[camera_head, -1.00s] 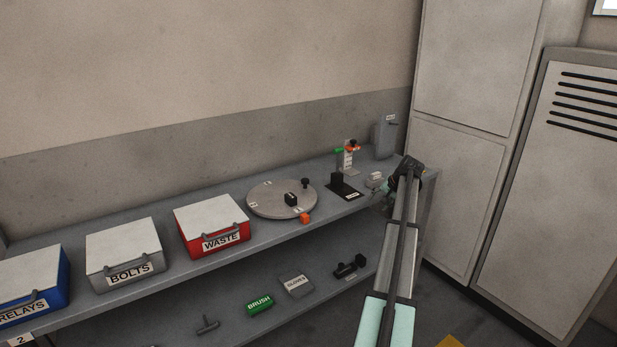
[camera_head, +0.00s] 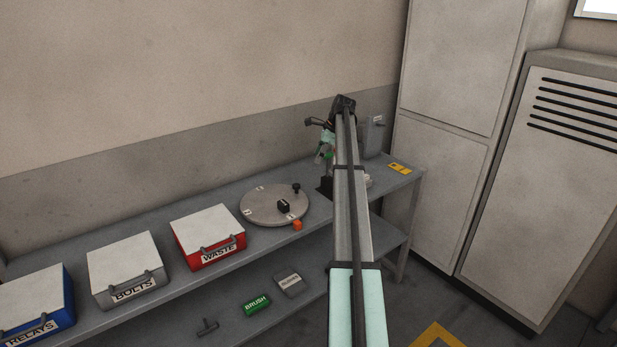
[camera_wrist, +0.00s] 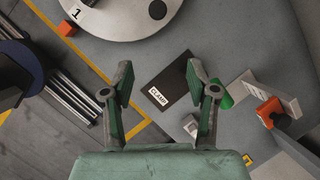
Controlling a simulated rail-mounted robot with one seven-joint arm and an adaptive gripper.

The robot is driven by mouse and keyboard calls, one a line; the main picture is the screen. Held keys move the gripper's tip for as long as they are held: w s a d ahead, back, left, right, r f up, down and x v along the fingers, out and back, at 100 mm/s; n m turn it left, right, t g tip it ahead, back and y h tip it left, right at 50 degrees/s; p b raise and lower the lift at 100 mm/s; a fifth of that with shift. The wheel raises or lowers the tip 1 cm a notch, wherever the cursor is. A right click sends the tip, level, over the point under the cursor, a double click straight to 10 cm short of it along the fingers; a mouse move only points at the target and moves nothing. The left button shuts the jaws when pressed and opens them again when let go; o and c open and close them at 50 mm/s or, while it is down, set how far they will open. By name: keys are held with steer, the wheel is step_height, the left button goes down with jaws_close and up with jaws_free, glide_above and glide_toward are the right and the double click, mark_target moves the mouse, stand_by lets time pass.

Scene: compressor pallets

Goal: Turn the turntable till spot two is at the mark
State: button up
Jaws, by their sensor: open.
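The turntable (camera_head: 258,208) is a round grey disc on the bench, with small white labels, a dark upright knob (camera_head: 296,188) and a black block (camera_head: 284,206). An orange block (camera_head: 297,225) sits at its front edge and could be the mark. In the wrist view, the turntable (camera_wrist: 120,26) is cut off at the top; its label "1" lies near the orange block (camera_wrist: 66,29), and the knob (camera_wrist: 157,10) shows. Spot two's label is not readable. My gripper (camera_head: 321,139) is open and empty, to the right of the turntable; the wrist view shows its fingers apart (camera_wrist: 161,88).
A black plate labelled CLAMP (camera_wrist: 166,78) lies below my fingers. A green part (camera_wrist: 225,97) and an orange-topped part (camera_wrist: 270,112) stand to the right. Red WASTE (camera_head: 208,238) and grey BOLTS (camera_head: 125,270) boxes stand left of the turntable. My arm hides some bench.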

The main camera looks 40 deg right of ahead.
mark_target(297, 185)
steer(key=shift+m, duration=0.7)
steer(key=p+x, duration=0.1)
steer(key=x, duration=0.4)
steer(key=w+a+p+x, duration=0.1)
steer(key=p+x, duration=0.1)
steer(key=x, duration=0.4)
steer(key=a+r+p+x, duration=0.1)
steer(key=p+x, duration=0.1)
steer(key=x, duration=0.3)
steer(key=shift+w+f, duration=0.2)
jaws_close()
